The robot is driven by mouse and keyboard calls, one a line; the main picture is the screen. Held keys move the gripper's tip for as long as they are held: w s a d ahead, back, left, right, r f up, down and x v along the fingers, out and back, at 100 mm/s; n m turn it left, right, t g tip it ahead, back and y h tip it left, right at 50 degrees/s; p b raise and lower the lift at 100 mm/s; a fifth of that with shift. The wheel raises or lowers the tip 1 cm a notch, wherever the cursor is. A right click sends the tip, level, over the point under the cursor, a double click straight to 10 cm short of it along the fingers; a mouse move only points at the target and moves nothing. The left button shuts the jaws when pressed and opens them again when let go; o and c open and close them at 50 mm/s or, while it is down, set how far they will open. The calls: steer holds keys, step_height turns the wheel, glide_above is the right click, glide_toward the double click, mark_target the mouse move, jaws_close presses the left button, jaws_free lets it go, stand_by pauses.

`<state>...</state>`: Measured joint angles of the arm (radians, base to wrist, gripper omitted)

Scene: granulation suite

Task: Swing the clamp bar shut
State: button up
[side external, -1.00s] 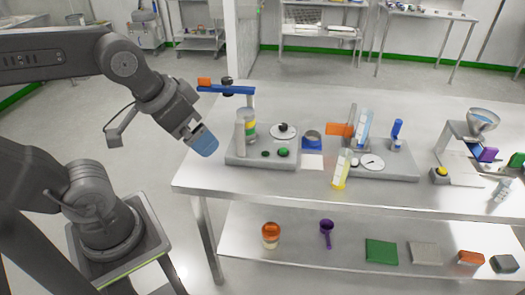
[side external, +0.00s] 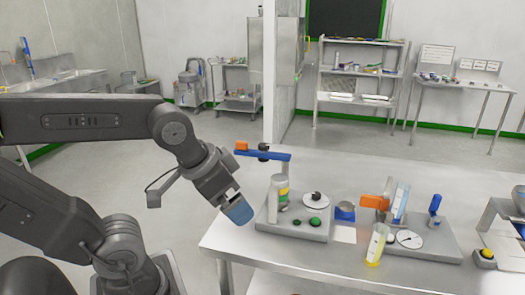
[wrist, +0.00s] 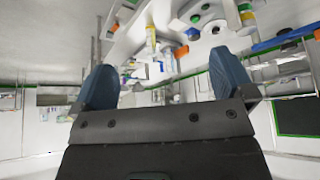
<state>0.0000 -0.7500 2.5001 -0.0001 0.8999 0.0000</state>
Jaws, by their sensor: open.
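A silver cylinder with a yellow band (side external: 281,188) stands on the plate beside the post. My gripper (side external: 238,211) has blue fingertips and hangs left of the plate, below the bar and apart from it. In the wrist view the blue fingers (wrist: 162,85) are wide apart with nothing between them.
Right of the plate are a small blue holder (side external: 345,212), a yellow-filled cylinder (side external: 376,246) and a second grey plate (side external: 440,248) with a dial and an orange clip. The table's near left corner is bare. Free air lies left of the bar.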

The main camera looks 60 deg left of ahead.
steer(key=shift+c, duration=0.5)
steer(key=shift+w+a+r, duration=0.15)
steer(key=shift+w+r, duration=0.1)
steer(key=shift+c, duration=0.6)
steer(key=w+a+r+n, duration=0.1)
steer(key=w+a+r, duration=0.1)
steer(key=w, duration=0.1)
steer(key=w+a+r+g, duration=0.1)
steer(key=w+a+r, duration=0.1)
steer(key=w, duration=0.1)
steer(key=w+a+r+n, duration=0.1)
steer(key=w+a+r, duration=0.1)
steer(key=w, duration=0.1)
steer(key=shift+w+a+r+n+g+y, duration=0.1)
steer(key=shift+w+a+n+g+y, duration=0.2)
steer(key=shift+g+y, duration=0.1)
steer(key=c, duration=0.3)
steer(key=n+g, duration=0.4)
steer(key=n, duration=0.2)
glide_above(242, 142)
step_height(242, 142, down, 5)
steer(key=shift+h, duration=0.4)
step_height(242, 142, down, 13)
steer(key=c, duration=1.3)
